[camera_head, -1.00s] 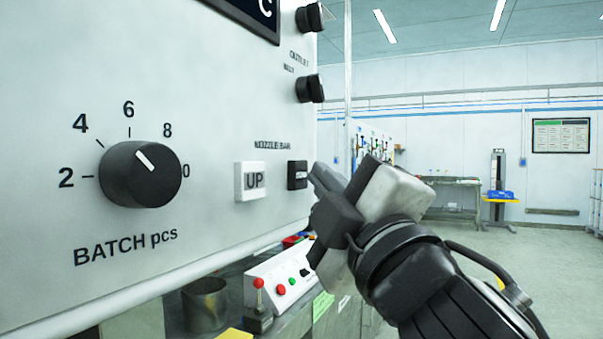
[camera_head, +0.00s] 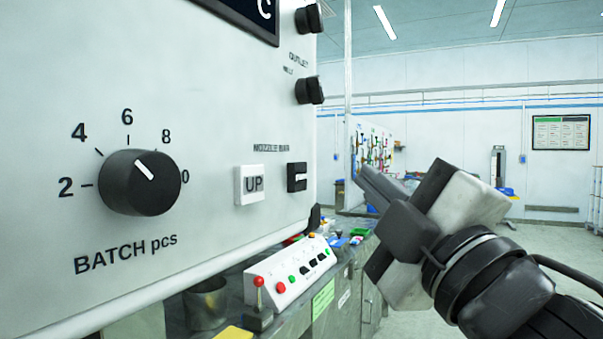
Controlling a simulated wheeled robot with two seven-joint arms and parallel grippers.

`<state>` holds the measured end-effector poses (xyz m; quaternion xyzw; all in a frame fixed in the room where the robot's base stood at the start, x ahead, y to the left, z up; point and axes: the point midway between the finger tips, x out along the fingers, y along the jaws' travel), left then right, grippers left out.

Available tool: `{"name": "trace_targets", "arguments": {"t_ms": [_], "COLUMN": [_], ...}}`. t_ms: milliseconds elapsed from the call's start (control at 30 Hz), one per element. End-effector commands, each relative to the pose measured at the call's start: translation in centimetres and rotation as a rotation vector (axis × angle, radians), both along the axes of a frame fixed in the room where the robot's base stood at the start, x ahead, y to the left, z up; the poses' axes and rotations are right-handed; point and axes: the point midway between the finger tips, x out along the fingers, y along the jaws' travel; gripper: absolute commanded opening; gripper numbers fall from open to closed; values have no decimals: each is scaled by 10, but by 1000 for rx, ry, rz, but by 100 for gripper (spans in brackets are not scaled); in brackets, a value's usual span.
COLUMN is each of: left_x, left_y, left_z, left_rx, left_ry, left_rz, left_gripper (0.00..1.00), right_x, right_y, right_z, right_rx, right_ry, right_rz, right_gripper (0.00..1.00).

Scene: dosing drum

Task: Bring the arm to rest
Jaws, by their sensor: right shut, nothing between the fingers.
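My right gripper (camera_head: 368,188) is in the right half of the head view, its fingers shut and empty, pointing up and left toward the panel. It is apart from the white control panel (camera_head: 225,120), with a gap between the fingertips and the panel's right edge. My left gripper is not in view.
Below the panel is a bench with a white control box (camera_head: 290,270), a red-knobbed lever (camera_head: 259,300) and a metal cup (camera_head: 206,303). Two black knobs (camera_head: 308,90) stick out at the panel's right edge. Open floor lies at the far right.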

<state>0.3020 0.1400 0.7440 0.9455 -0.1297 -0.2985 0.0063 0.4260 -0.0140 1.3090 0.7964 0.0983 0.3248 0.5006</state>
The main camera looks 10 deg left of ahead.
Motion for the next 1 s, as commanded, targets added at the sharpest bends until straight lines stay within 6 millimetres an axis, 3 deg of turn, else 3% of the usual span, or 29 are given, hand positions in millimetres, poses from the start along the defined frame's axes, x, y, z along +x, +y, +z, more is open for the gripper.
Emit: {"name": "trace_targets", "arguments": {"t_ms": [633, 767, 833, 967, 1000], "left_x": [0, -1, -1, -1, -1], "left_y": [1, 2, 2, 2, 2], "left_z": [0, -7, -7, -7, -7], "left_rx": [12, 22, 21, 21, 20], "left_ry": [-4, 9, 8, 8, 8], "left_rz": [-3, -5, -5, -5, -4], "left_gripper": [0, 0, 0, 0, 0], "right_x": [0, 16, 29, 52, 57], "right_y": [-2, -5, -9, -19, -24], "right_z": [-1, -32, -59, -132, -159], "right_rx": [0, 47, 93, 211, 255], "right_ry": [2, 102, 187, 390, 460], "right_rz": [1, 21, 35, 54, 54], "right_gripper": [0, 0, 0, 0, 0]}}
